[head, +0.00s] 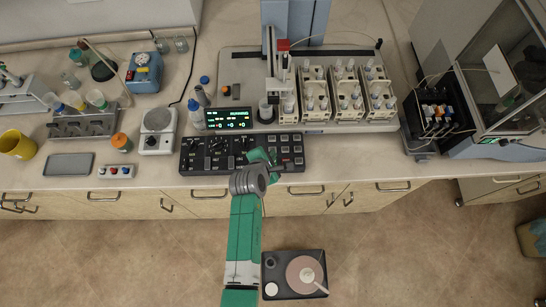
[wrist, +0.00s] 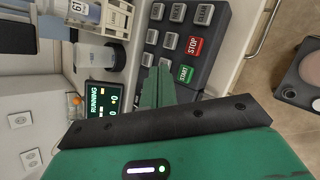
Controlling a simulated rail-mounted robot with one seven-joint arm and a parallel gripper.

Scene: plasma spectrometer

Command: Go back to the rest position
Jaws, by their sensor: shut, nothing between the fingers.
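My gripper (head: 277,160) is at the end of my green arm, over the front right part of the black control panel (head: 205,157). In the wrist view its green fingers (wrist: 158,80) are together and empty. They point toward the panel's grey keys, near a green START key (wrist: 185,74) and a red STOP key (wrist: 195,46). I cannot tell whether the fingertips touch the panel. The display (head: 229,118) behind the panel is lit, and the wrist view shows RUNNING on it (wrist: 101,100).
The autosampler with cream vial racks (head: 346,94) stands behind and to the right. A white balance-like device (head: 158,130) and an orange-capped jar (head: 121,142) are left of the panel. Drawers with handles (head: 308,193) lie below the bench edge. The floor in front is largely open.

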